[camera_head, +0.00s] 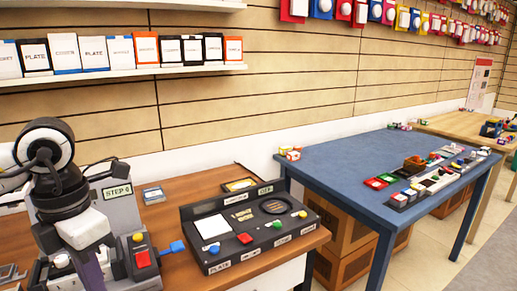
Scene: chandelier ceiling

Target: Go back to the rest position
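My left arm comes in from the left and hangs down in front of the station marked "STEP 6" (117,191). My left gripper (90,268) points down at the lower left, just left of that station's red button (143,259). The picture does not show clearly whether its fingers are apart, and I see nothing held in it. The lower end of the gripper is partly cut off by the bottom edge. My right gripper is not in view.
A black panel (215,265) with coloured knobs stands on the brown table (180,203). A blue table (330,165) with small coloured items stands to the right. Shelves of labelled boxes (92,53) line the wall. Open floor (490,262) shows at the lower right.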

